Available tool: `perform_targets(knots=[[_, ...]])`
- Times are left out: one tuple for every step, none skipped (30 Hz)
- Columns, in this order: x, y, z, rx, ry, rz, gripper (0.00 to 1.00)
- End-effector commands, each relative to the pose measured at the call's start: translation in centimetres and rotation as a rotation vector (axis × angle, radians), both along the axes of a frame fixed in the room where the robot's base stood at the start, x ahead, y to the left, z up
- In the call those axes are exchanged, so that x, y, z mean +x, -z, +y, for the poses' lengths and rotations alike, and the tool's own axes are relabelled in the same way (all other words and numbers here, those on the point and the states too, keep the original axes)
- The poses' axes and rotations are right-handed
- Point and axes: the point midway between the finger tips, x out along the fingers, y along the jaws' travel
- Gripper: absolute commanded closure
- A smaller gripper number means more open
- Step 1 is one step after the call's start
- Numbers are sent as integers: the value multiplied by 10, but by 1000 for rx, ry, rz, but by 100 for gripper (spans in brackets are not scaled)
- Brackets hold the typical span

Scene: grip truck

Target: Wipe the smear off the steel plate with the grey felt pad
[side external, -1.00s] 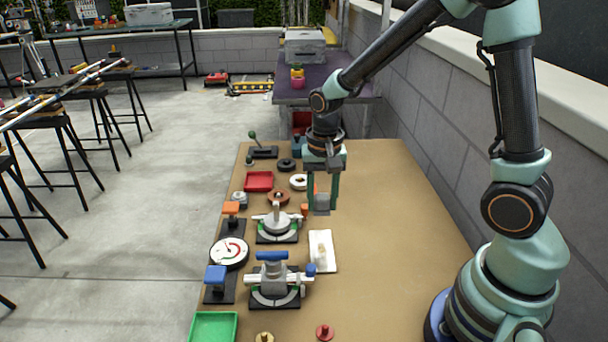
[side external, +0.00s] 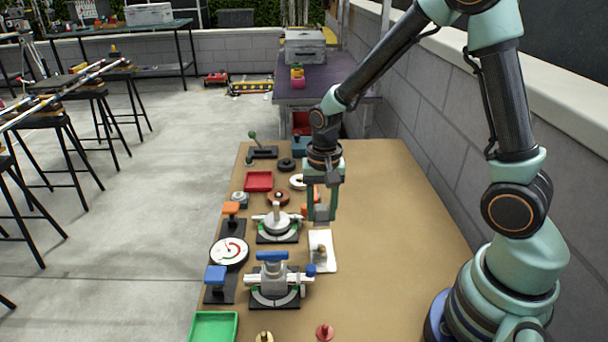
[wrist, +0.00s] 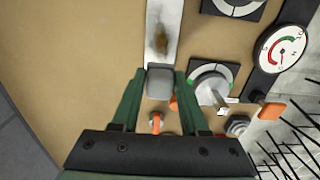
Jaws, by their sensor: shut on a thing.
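My gripper (side external: 321,217) is shut on the grey felt pad (side external: 321,212), which sits between the two green fingers. In the wrist view the pad (wrist: 160,84) is a dull grey block held between the fingertips (wrist: 159,74). The pale steel plate (side external: 328,263) lies on the table just in front of the pad in the side view. In the wrist view the plate (wrist: 174,12) runs up from the pad as a narrow strip. A brown smear (wrist: 161,41) lies on it, apart from the pad. I cannot tell whether the pad touches the plate.
Left of the plate stand a grey clamp device with a blue handle (side external: 271,256), a second round device (side external: 277,222) and a dial gauge (side external: 230,252). The table's right side (side external: 400,220) is clear.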

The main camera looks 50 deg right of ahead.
Motion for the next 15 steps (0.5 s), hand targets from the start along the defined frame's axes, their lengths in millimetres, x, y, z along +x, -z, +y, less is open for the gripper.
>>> perform_targets(knots=[[-1,5,0,0,0,3,100],[-1,8,0,0,0,3,100],[-1,12,0,0,0,3,100],[-1,14,0,0,0,3,100],[-1,17,0,0,0,3,100],[-1,21,0,0,0,3,100],[-1,23,0,0,0,3,100],[-1,26,0,0,0,3,100],[-1,30,0,0,0,3,100],[-1,32,0,0,0,3,100],[-1,35,0,0,0,3,100],[-1,39,0,0,0,3,100],[-1,41,0,0,0,3,100],[-1,47,0,0,0,4,100],[-2,54,0,0,0,6,100]])
